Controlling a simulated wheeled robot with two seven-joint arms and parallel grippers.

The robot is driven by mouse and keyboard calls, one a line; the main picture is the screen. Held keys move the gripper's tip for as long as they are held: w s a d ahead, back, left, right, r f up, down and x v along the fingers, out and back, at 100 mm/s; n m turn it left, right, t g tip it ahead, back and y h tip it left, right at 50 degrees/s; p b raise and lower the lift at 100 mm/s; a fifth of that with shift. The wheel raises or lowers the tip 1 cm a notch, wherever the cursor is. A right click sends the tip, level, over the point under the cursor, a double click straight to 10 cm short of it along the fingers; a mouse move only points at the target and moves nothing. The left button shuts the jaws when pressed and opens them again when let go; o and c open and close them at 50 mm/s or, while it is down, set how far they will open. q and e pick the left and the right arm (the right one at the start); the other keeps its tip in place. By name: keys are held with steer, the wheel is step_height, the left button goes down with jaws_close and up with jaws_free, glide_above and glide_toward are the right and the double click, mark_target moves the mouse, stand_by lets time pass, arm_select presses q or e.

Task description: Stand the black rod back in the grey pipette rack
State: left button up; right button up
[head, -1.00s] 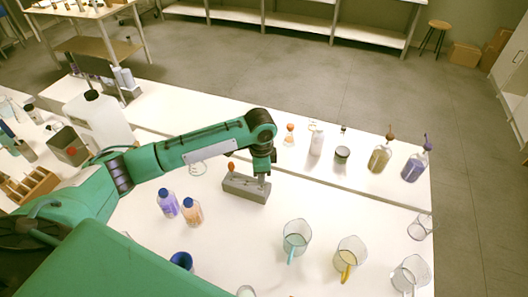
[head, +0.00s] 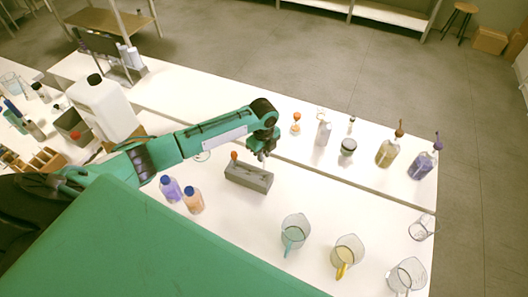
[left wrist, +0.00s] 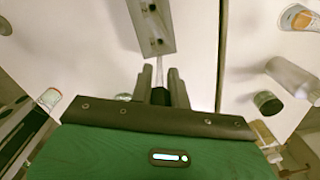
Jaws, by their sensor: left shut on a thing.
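The grey pipette rack (head: 249,178) stands on the white table in the head view, with an orange-topped item (head: 234,156) at its left end. Its holed top shows at the upper middle of the left wrist view (left wrist: 152,20). My left gripper (head: 263,154) is just beyond the rack's right part in the head view. In the left wrist view its fingers (left wrist: 160,84) are shut on the black rod (left wrist: 158,96). A thin pale tip extends from it toward the rack's near end. Whether the tip touches the rack is unclear. My right gripper is not in view.
Purple (head: 170,188) and orange (head: 193,200) bottles stand left of the rack. Beakers (head: 295,232) stand at the front right. Several bottles line the back, including a white one (head: 323,133). A large white jug (head: 105,105) stands left.

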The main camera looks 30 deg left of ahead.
arm_select(q)
steer(key=shift+f+b, duration=0.3)
steer(key=shift+f, duration=1.65)
steer(key=shift+f, duration=0.3)
steer(key=shift+f+b, duration=0.15)
steer(key=shift+b, duration=0.15)
steer(key=shift+f+b, duration=0.45)
steer(key=shift+f, duration=0.3)
